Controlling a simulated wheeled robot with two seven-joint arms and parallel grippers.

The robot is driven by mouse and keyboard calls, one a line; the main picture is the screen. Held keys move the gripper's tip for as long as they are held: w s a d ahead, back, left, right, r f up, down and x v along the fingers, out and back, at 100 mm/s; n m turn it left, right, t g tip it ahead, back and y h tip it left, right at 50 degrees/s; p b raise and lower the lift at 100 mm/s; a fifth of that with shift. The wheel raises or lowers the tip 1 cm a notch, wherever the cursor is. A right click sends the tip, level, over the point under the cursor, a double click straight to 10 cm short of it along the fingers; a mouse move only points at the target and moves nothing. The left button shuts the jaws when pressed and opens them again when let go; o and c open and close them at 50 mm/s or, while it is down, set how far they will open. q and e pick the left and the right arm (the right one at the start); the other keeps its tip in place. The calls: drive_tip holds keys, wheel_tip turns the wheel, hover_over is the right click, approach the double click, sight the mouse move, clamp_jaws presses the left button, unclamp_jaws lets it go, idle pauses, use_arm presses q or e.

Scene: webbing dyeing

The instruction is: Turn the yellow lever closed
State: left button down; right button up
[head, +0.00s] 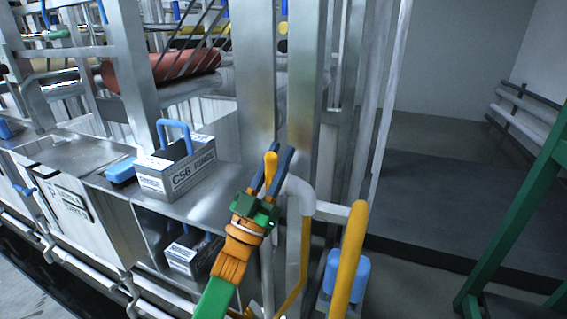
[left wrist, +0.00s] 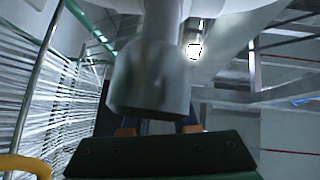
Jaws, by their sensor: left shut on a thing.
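The yellow lever (head: 270,166) stands upright in the head view, beside the top bend of a white pipe (head: 300,190). My left gripper (head: 272,168), with dark blue fingers on a green and orange body, comes up from below and is shut on the lever, one finger on each side. In the left wrist view the green gripper body (left wrist: 160,155) fills the bottom, and a grey cylinder (left wrist: 150,80) stands close in front of it. The lever is hidden there. My right gripper is not in view.
A yellow pipe (head: 347,262) stands just right of the gripper. Grey metal posts (head: 305,75) rise behind it. A box with a blue handle (head: 176,168) and a blue brush (head: 121,171) sit on the steel ledge at left. A green frame (head: 520,215) stands at right.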

sight(267, 183)
use_arm(q)
drive_tip(key=shift+w+a+f+n+y, duration=0.1)
drive_tip(key=shift+f+n+y, duration=0.05)
drive_tip(key=shift+n+y, duration=0.25)
drive_tip(key=c, duration=0.7)
unclamp_jaws()
drive_tip(key=shift+a, duration=0.1)
drive_tip(key=b+v, duration=0.2)
drive_tip(key=v, duration=0.4)
drive_tip(key=shift+f, duration=0.3)
drive_tip(key=shift+s+a+f, duration=0.1)
drive_tip(key=shift+s+f, duration=0.05)
drive_tip(key=shift+s, duration=0.1)
